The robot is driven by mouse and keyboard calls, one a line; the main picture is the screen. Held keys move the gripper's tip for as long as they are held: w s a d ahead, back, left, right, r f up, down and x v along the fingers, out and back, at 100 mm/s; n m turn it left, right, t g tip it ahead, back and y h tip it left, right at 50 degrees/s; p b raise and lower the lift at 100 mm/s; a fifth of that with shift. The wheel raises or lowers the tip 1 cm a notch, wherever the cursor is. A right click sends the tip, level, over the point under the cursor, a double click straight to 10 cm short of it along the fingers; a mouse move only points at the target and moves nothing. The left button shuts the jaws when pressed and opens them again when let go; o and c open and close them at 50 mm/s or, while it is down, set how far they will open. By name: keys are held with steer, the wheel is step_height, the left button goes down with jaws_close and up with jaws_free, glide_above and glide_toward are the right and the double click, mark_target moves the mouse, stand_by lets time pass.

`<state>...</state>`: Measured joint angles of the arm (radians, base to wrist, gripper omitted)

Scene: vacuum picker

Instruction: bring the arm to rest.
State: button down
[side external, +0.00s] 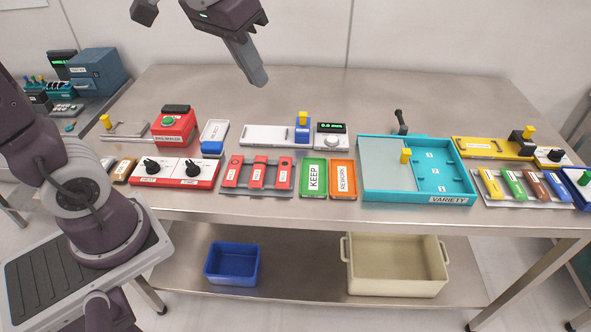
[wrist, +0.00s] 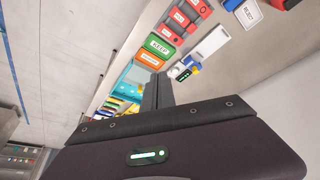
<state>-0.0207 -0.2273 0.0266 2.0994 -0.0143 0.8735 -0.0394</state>
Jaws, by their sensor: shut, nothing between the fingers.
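My gripper (side external: 257,76) hangs in the air above the back of the steel table, near the wall, in the side external view. Its fingers are together and point down and slightly right, with nothing between them. In the wrist view my gripper (wrist: 157,82) shows its dark closed fingers, with the table devices beyond them. No device touches the fingers.
The steel table (side external: 330,93) carries a red bag sealer (side external: 174,127), a green KEEP tray (side external: 314,181), an orange REWORK tray (side external: 343,180) and a teal VARIETY box (side external: 415,197). Bins stand on the shelf below. The table's back strip is clear.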

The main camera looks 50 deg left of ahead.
steer(key=s+d+f+m+t, duration=0.1)
steer(key=s+f, duration=0.2)
steer(key=s, duration=1)
steer(key=shift+s, duration=0.4)
